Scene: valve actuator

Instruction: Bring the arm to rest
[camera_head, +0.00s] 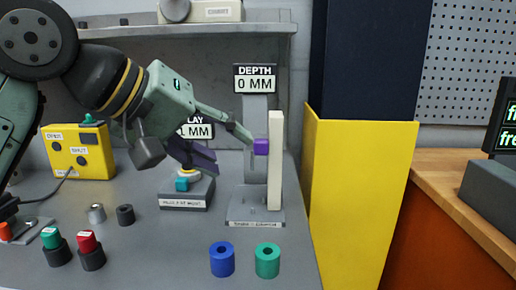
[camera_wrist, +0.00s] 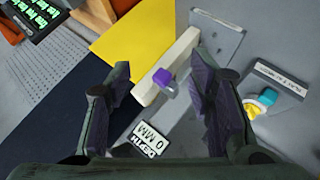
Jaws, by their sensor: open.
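My gripper (camera_wrist: 160,108) is open and empty. In the head view my arm reaches in from the upper left, and my gripper (camera_head: 220,142) hangs over the bench beside the depth gauge stand (camera_head: 257,200). One finger overlaps the stand in that view. The stand's upright cream bar (camera_head: 276,165) and purple block (camera_head: 261,147) are just right of the gripper. In the wrist view the purple block (camera_wrist: 163,78) and cream bar (camera_wrist: 170,62) show between the fingers, further off. I cannot tell whether a finger touches the stand.
A yellow box (camera_head: 78,151) stands at the left. Blue (camera_head: 222,260) and green (camera_head: 267,261) rings, red and green-topped parts, and small cylinders lie in front. A yellow panel (camera_head: 355,190) bounds the bench's right side.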

